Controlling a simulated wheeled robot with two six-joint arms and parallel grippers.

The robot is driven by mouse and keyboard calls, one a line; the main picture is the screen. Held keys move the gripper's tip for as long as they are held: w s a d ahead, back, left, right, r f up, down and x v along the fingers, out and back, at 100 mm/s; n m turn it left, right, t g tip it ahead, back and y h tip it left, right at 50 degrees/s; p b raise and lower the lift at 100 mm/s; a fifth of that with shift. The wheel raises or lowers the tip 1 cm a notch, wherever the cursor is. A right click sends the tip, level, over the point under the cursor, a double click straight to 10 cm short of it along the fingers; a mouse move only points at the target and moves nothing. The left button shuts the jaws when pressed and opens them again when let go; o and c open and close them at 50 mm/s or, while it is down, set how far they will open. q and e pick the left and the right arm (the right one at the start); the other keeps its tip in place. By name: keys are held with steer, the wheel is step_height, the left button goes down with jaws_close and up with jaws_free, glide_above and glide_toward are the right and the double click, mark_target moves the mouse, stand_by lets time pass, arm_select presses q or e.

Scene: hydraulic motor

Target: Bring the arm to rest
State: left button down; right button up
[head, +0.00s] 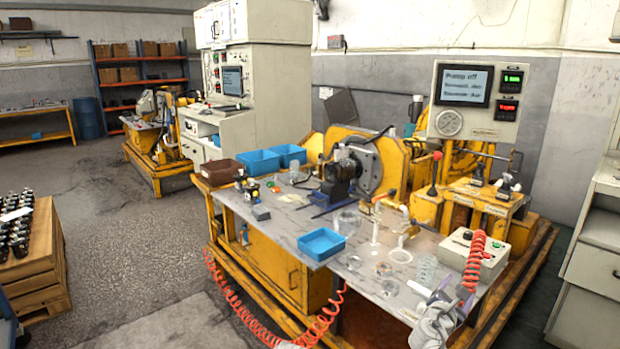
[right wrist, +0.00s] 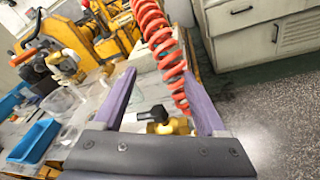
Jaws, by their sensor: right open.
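My right gripper (head: 456,297) is low at the right of the head view, over or beside the bench's front right corner. It also shows in the right wrist view (right wrist: 160,88), its two purple fingers spread wide apart. A brass fitting with a black handle (right wrist: 165,123) shows between the fingers near the palm; I cannot tell whether it touches them. The red coiled hose (right wrist: 160,48) runs up from there, and hangs off the control box in the head view (head: 474,262). My left gripper is out of view.
The metal bench top (head: 285,235) carries a hydraulic motor (head: 340,180), a blue tray (head: 322,244), clear rings and a control box (head: 468,252). A second red hose (head: 235,313) hangs at the front. A cabinet (head: 590,265) stands right.

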steer(key=s+a+r+m+g+y+p, duration=0.1)
steer(key=s+a+m+g+y+p, duration=0.2)
steer(key=s+a+m+p, duration=0.3)
steer(key=s+a+m+g+y+p, duration=0.3)
steer(key=s+a+m+g+p, duration=0.2)
steer(key=a, duration=1)
steer(key=s+a+r+m+g+y+p, duration=0.1)
steer(key=s+a+m+g+y+p, duration=0.2)
steer(key=s+a+m+p, duration=0.4)
steer(key=s+a+g+p, duration=0.1)
steer(key=s+a+p, duration=0.1)
steer(key=s+a, duration=0.1)
steer(key=shift+s+a+r+m+g+y, duration=0.3)
steer(key=shift+s, duration=0.15)
steer(key=shift+c, duration=0.3)
